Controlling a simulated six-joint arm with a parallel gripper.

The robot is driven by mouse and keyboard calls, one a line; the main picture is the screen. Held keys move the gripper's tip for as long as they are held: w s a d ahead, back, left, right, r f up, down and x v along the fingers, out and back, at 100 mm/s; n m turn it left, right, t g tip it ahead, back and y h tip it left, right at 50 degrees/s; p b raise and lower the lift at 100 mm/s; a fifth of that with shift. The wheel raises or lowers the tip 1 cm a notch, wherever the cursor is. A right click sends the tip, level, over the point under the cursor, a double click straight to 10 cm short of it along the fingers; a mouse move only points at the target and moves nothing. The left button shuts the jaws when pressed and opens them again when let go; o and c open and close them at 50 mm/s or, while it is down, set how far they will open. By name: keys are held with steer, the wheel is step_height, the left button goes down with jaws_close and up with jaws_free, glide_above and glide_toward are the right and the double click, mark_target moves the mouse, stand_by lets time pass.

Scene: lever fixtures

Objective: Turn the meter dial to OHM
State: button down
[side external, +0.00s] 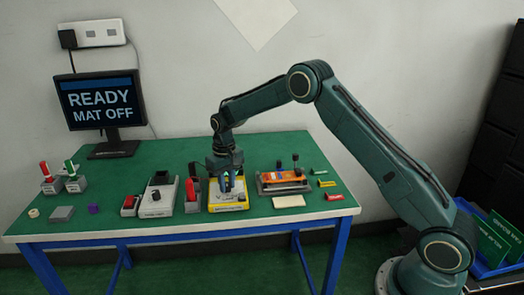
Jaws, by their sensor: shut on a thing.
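The yellow meter (228,209) sits near the front middle of the green-topped table. My gripper (227,187) points down over it from above, with its fingertips at the meter's upper face. It is shut on the meter's dial, which is mostly hidden by the fingers. The dial's markings, including OHM, are too small to read here, so I cannot tell where the dial points.
Left of the meter stand a red-handled fixture (191,190) and a grey-white box with a black knob (157,200). To its right is an orange device on a grey base (283,179). A monitor (101,98) reads "READY MAT OFF".

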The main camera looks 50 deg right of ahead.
mark_target(227, 184)
steer(key=shift+w+m, duration=0.1)
steer(key=shift+m, duration=0.2)
steer(key=c, duration=1.2)
jaws_free()
steer(key=shift+c, duration=0.2)
steer(key=shift+r, duration=0.1)
step_height(227, 184, up, 14)
